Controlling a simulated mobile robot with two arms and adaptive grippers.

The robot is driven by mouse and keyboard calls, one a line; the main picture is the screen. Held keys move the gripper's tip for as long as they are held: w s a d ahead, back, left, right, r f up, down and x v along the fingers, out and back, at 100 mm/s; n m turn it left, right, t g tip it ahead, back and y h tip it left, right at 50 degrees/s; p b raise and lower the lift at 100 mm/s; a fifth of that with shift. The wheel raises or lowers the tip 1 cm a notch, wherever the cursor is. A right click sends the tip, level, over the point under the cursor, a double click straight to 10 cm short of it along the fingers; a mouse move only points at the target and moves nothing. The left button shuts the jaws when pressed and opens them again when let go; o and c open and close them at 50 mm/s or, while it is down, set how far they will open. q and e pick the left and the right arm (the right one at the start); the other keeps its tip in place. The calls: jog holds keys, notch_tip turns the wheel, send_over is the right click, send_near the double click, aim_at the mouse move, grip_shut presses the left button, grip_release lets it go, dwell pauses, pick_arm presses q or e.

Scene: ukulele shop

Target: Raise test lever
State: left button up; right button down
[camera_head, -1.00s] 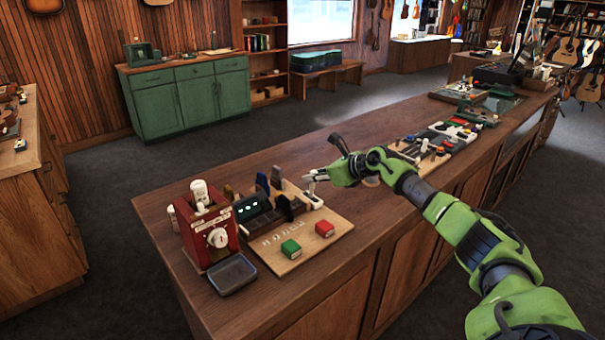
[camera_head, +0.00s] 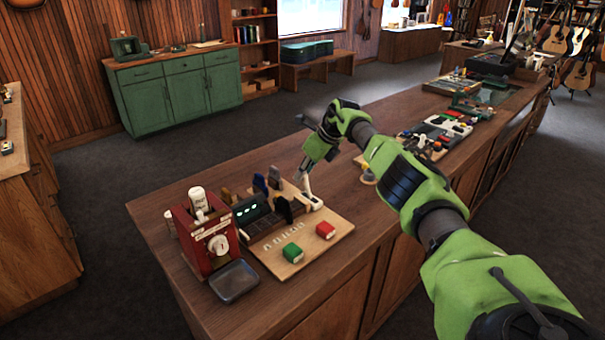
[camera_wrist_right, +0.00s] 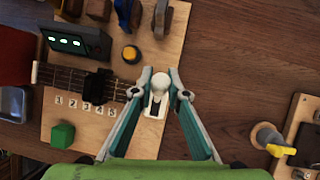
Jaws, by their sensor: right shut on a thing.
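The white test lever (camera_head: 312,200) stands on a white base at the right edge of a light wooden board (camera_head: 328,238). In the right wrist view the lever (camera_wrist_right: 158,97) sits between my two fingertips. My right gripper (camera_head: 304,178) comes down on it from above. It is shut on the lever, and the fingers (camera_wrist_right: 160,78) hide part of it in the head view. The lever's exact tilt is hard to tell. My left gripper is not in view.
The board also carries a dark unit with green lights (camera_head: 251,212), a green block (camera_head: 293,253) and a red block (camera_head: 325,230). A red box with a dial (camera_head: 206,236) and a dark tray (camera_head: 234,281) stand to the left. Bare countertop lies behind the board.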

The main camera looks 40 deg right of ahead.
dwell(0.5)
jog(key=c, duration=2.1)
grip_release()
jog(key=shift+o, duration=0.7)
jog(key=shift+w+f, duration=0.1)
jog(key=shift+w, duration=0.05)
jog(key=v, duration=1.2)
jog(key=shift+w, duration=0.15)
